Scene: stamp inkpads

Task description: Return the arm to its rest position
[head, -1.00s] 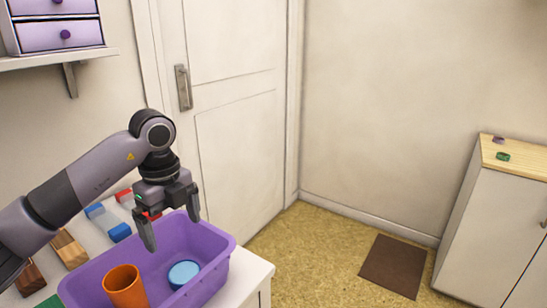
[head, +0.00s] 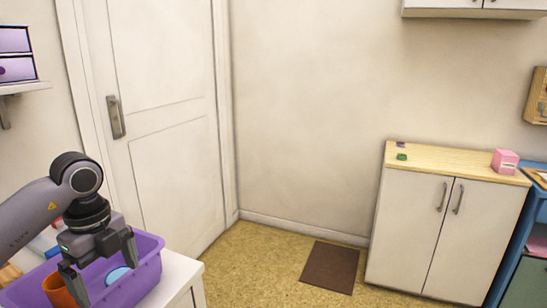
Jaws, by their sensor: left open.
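My left arm comes in from the left in the head view. Its gripper (head: 103,272) is open and empty, with its fingers pointing down over the purple bin (head: 149,268). An orange cup (head: 57,291) stands in the bin, partly hidden behind the gripper. A light blue round object (head: 118,274) lies in the bin, close to the right finger in the picture. My right gripper is not in view.
The bin stands on a white table (head: 182,277) at lower left. A white cabinet (head: 410,230) with a wooden top stands at right, with a green item (head: 402,157) and a pink box (head: 505,161) on it. A brown mat (head: 330,267) lies on the open floor between.

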